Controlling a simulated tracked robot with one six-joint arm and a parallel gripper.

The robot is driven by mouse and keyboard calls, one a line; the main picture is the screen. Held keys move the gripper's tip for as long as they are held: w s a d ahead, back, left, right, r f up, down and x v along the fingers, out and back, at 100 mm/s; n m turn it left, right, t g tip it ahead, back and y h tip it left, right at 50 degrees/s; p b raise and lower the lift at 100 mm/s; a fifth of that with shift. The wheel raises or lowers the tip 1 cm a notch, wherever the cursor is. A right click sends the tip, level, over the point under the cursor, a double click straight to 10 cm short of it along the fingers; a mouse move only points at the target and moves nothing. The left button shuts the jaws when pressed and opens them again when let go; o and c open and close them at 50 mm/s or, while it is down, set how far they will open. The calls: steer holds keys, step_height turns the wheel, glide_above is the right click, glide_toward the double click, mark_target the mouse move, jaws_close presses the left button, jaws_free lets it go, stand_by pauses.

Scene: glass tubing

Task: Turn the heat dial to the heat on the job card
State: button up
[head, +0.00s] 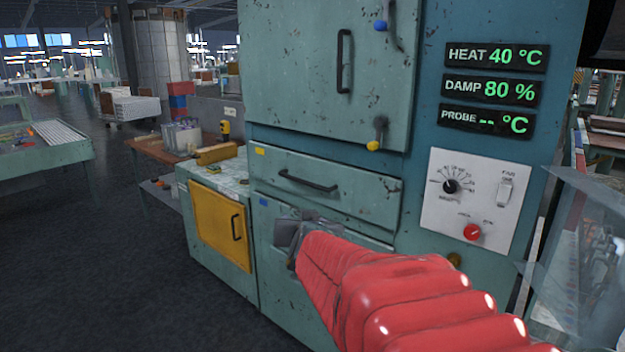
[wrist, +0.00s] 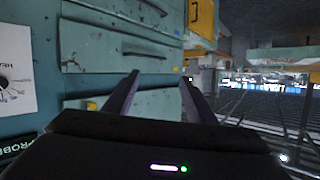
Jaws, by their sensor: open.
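The heat dial is the small black knob (head: 451,187) with a printed scale around it, at the upper left of a white control panel (head: 436,218). Its exact setting is too small to read. The heat display (head: 496,56) above reads 40 °C. My gripper (head: 296,232), at the end of my red-sleeved arm, is in front of the lower cabinet, left of and below the panel, apart from the dial. In the wrist view its fingers (wrist: 158,95) are spread and empty. I cannot make out a job card.
A white switch (head: 505,192) and a red knob (head: 472,232) share the panel. The damp display (head: 490,90) reads 80 %; the probe display (head: 486,121) shows dashes. A drawer handle (head: 307,181) and door handle (head: 344,62) stick out. A clear pane (head: 580,230) stands at right. Floor at left is free.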

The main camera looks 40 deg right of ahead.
steer(key=s+d+r+m+g+h, duration=0.1)
steer(key=s+d+m+g+h, duration=0.15)
steer(key=d, duration=0.55)
steer(key=s+d+m+g+h, duration=0.1)
steer(key=s+d+m+h, duration=0.2)
steer(key=d, duration=0.6)
steer(key=m+g+h, duration=0.4)
steer(key=g+h, duration=0.1)
steer(key=g, duration=0.1)
glide_toward(450, 186)
steer(key=s+a, duration=0.1)
steer(key=a, duration=0.4)
steer(key=shift+a+r+n+y, duration=0.1)
steer(key=shift+r+n+y, duration=0.05)
steer(key=shift+n+y, duration=0.1)
steer(key=d, duration=0.4)
steer(key=w+d, duration=0.1)
steer(key=d, duration=0.4)
steer(key=w+d, duration=0.1)
steer(key=d, duration=0.3)
steer(key=shift+w+d, duration=0.15)
steer(key=shift+d, duration=0.15)
steer(key=shift+c, duration=0.4)
steer(key=c, duration=1)
steer(key=shift+o, duration=0.2)
